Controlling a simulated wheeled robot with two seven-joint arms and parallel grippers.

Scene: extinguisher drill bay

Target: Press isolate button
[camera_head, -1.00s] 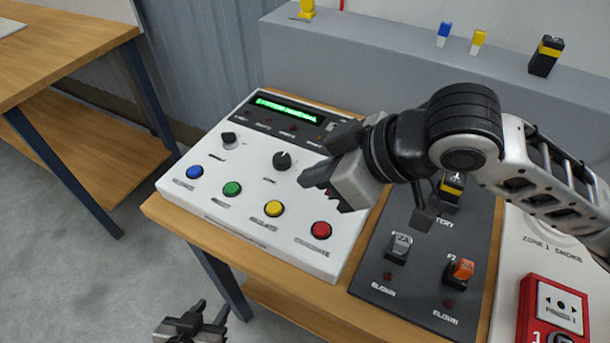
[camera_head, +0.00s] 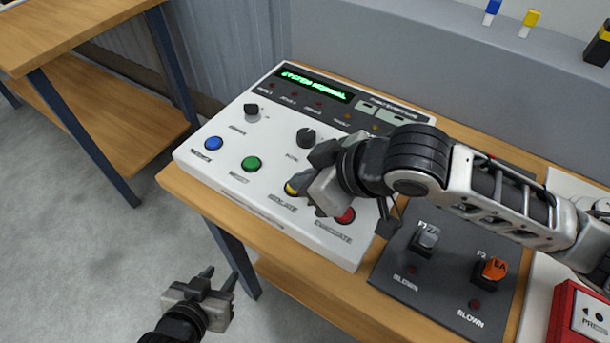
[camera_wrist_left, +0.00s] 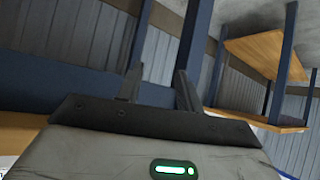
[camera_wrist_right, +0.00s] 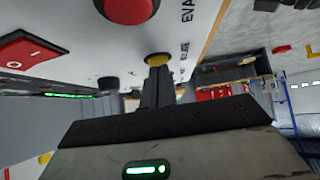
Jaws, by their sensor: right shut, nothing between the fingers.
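The yellow button (camera_head: 290,189), with a partly readable "isolate" label, is on the white control panel (camera_head: 225,125), between the green button (camera_head: 251,164) and the red button (camera_head: 346,216). My right gripper (camera_head: 300,187) is shut and empty, its tips at the yellow button and partly covering it. In the right wrist view the yellow button (camera_wrist_right: 157,58) sits right at the closed fingertips (camera_wrist_right: 156,72); I cannot tell whether it is pressed in. My left gripper (camera_head: 222,280) is open and empty, low in front of the bench; its spread fingers show in the left wrist view (camera_wrist_left: 158,90).
A blue button (camera_head: 213,143), two dark knobs and a lit green display (camera_head: 314,84) are on the panel. A dark fuse plate (camera_head: 440,285) and a red call point (camera_head: 590,320) lie to the right. A wooden bench (camera_head: 80,35) stands at left.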

